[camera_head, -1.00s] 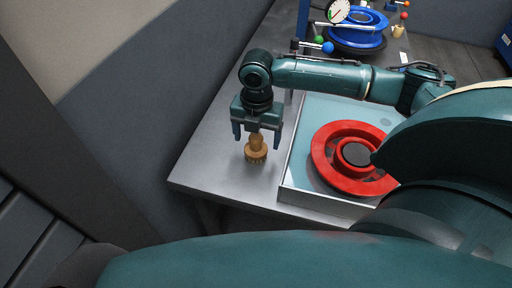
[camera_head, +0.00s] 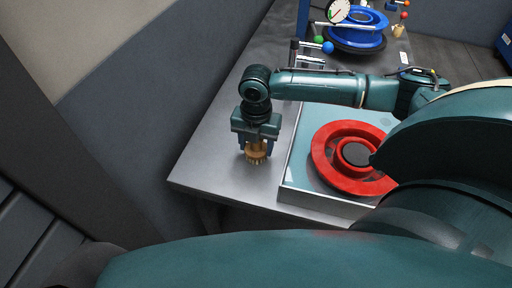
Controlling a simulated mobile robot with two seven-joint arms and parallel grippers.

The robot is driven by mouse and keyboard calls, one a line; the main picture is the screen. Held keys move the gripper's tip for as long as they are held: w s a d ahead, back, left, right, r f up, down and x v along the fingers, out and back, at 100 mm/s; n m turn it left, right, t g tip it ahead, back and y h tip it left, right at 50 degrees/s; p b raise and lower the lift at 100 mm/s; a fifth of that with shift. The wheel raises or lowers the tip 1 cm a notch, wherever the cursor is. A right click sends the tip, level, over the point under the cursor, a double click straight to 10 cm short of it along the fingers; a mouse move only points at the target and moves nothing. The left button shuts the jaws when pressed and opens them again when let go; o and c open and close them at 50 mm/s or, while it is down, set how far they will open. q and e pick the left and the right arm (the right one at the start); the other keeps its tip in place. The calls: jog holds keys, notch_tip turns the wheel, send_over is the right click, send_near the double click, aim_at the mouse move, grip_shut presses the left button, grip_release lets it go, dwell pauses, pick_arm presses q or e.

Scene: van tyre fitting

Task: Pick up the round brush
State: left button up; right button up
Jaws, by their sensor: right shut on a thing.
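The round brush (camera_head: 256,155) is a small tan brush with a wooden handle and bristles pointing down. It stands upright on the bare metal bench near its front left corner. My right gripper (camera_head: 256,146) points straight down over it and is shut on its handle. The gripper's fingers and palm hide the upper part of the brush. I cannot tell whether the bristles still touch the bench. My left gripper is not in the view.
A shallow tray (camera_head: 322,204) with a red wheel rim (camera_head: 327,172) lies right of the brush. A blue rim (camera_head: 357,40), a dial gauge (camera_head: 338,11) and a post with coloured knobs (camera_head: 318,43) stand farther back. The bench left of the gripper is clear.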

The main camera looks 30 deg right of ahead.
jog(key=shift+c, duration=0.9)
notch_tip(320, 180, up, 10)
jog(key=shift+r, duration=0.1)
jog(key=o, duration=0.4)
jog(key=c, duration=0.3)
